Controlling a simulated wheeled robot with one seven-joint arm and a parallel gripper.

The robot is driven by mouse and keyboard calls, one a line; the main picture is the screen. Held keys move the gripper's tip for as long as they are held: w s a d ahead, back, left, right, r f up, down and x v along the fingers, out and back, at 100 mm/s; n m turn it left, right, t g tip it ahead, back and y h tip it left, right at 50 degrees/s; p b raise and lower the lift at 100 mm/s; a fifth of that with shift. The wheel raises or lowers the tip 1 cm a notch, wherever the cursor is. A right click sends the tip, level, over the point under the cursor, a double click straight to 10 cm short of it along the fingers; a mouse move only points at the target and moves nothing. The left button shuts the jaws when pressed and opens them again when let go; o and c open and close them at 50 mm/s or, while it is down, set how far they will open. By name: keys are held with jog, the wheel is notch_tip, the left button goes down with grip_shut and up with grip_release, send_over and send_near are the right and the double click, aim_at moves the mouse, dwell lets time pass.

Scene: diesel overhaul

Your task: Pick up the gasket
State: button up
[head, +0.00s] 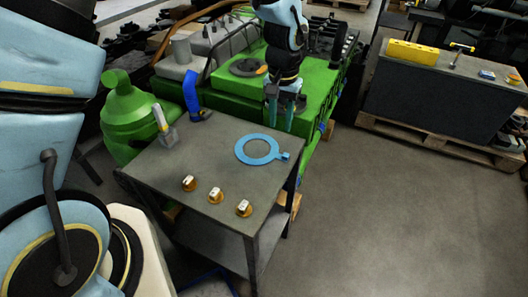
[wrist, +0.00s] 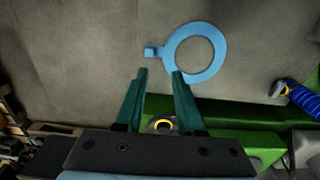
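The gasket is a flat light-blue ring with a small tab (head: 257,162), lying on the grey top of a small work table (head: 210,155) in the head view. Its tab points right there. In the wrist view the gasket (wrist: 223,55) lies ahead of the fingertips, with its tab to the left. My gripper (head: 280,120) hangs just behind the gasket, near the table's back right edge. In the wrist view its two green fingers (wrist: 161,73) are apart with nothing between them. The gasket shows whole in both views.
Several small brass-and-white parts (head: 216,195) stand along the table's front. A blue hose piece (head: 193,95) and a grey tool (head: 165,128) are at its back left. A green engine (head: 305,85) stands behind. Open floor lies to the right.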

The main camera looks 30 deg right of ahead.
jog(key=p, duration=0.1)
send_over(286, 155)
notch_tip(286, 155, down, 5)
jog(key=shift+w+a+f, duration=0.1)
jog(key=shift+a+f, duration=0.05)
jog(key=shift+f, duration=0.05)
jog(key=shift+f+p, duration=1.2)
jog(key=shift+f, duration=1.85)
jog(key=shift+c, duration=0.2)
grip_shut()
